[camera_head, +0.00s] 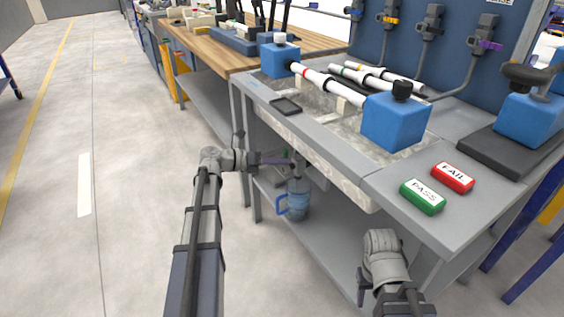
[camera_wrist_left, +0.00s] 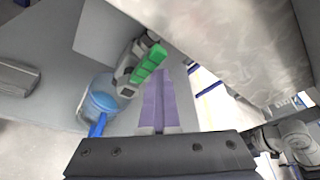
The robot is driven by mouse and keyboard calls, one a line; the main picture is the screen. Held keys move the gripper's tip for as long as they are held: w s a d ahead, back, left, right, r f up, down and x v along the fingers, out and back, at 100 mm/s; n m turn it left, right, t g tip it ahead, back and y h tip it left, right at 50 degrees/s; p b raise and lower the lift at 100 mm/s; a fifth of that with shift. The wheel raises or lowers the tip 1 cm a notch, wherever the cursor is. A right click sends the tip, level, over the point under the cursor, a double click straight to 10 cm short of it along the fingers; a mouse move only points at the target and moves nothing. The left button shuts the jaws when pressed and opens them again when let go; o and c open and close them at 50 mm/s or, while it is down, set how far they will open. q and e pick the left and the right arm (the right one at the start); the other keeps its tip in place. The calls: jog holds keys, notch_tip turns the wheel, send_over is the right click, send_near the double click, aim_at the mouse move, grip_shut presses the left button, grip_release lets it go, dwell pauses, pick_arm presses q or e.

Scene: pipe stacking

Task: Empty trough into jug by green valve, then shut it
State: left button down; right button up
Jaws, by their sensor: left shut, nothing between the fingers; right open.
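The trough (camera_head: 283,117) is a pale stone-like basin set in the grey bench. The clear bluish jug (camera_head: 298,203) with a blue handle stands below it on the lower shelf; in the left wrist view it shows (camera_wrist_left: 101,103) left of the fingers. The green valve handle (camera_wrist_left: 149,64) sits on a grey fitting under the trough, above the jug. My left gripper (camera_head: 288,161) is shut and empty, its purple fingers (camera_wrist_left: 158,98) pointing just below and beside the green handle, apparently apart from it. My right gripper (camera_head: 362,295) is low at the bench front, its fingers barely visible.
White pipes (camera_head: 333,86) lie over the trough between blue blocks (camera_head: 396,120). A green PASS block (camera_head: 422,196) and red FAIL block (camera_head: 453,177) sit on the bench's front right. The bench edge and trough underside are close above my left gripper. The floor at left is clear.

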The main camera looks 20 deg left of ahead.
pick_arm(q)
jog(key=shift+w+a+r, duration=0.1)
jog(key=shift+w+a, duration=0.05)
jog(key=shift+a, duration=0.05)
send_near(286, 168)
jog(key=s, duration=0.1)
jog(key=s+d+r, duration=0.1)
jog(key=s, duration=0.1)
jog(key=shift+s+d+r, duration=0.25)
jog(key=shift+s+r, duration=0.05)
jog(key=shift+s, duration=0.1)
dwell(0.6)
